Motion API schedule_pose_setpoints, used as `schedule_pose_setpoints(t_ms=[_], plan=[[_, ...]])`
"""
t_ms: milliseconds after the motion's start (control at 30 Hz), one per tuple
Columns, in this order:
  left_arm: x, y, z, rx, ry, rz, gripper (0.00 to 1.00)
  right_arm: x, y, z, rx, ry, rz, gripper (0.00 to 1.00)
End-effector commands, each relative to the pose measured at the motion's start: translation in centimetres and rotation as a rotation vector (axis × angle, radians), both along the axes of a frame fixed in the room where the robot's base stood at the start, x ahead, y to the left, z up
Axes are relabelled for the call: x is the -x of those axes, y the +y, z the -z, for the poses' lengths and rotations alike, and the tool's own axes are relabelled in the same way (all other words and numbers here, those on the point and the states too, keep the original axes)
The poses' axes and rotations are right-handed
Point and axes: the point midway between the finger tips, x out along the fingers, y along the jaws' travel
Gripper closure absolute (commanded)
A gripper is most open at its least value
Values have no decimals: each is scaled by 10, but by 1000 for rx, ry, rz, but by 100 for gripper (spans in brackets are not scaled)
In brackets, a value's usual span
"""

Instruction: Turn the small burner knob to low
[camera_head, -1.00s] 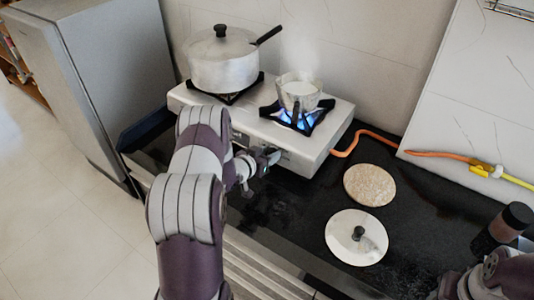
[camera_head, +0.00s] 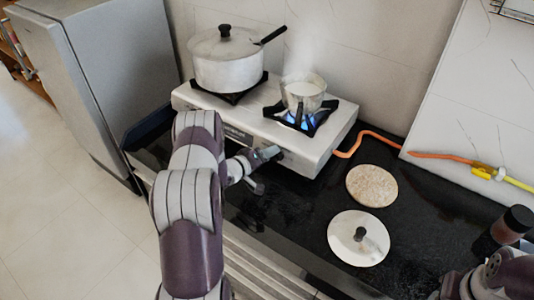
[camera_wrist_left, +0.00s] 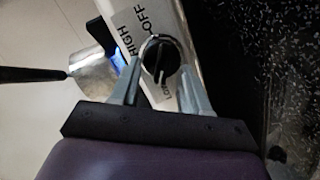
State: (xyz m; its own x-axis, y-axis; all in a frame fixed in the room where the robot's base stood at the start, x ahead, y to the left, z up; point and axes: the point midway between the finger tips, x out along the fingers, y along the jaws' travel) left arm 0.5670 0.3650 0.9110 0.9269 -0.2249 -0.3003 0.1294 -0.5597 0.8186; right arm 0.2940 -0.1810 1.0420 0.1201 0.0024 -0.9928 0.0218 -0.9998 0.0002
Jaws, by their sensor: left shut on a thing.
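The small burner knob (camera_wrist_left: 160,60) is black and round in the left wrist view, with OFF, HIGH and LOW labels around it. Its ridge runs roughly from the OFF side toward the LOW side. My left gripper (camera_wrist_left: 158,78) has one finger on each side of the knob and is shut on it. In the head view my left gripper (camera_head: 268,154) is at the stove's front face, and the knob is hidden.
The white stove (camera_head: 325,143) also bears a lidded metal pot (camera_head: 228,72). An orange hose (camera_head: 372,136) runs right from the stove. A round beige mat (camera_head: 371,186), a white lid (camera_head: 347,244) and a dark bottle (camera_head: 512,226) are on the black counter (camera_head: 430,225).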

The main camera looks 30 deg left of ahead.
Motion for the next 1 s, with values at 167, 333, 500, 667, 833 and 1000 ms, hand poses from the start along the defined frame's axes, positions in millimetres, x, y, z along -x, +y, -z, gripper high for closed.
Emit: schedule_pose_setpoints(t_ms=[167,333,500,667,833,1000], plan=[[1,-1,3,109,11,-20,85,0,0,1,0,0,0,57],[1,-1,4,183,17,-35,85,0,0,2,0,0,0,57],[1,-1,4,223,20,-43,85,0,0,2,0,0,0,57],[0,-1,3,240,21,-46,85,0,0,2,0,0,0,57],[0,-1,3,242,20,-47,85,0,0,2,0,0,0,57],[0,-1,3,242,19,-47,85,0,0,2,0,0,0,57]])
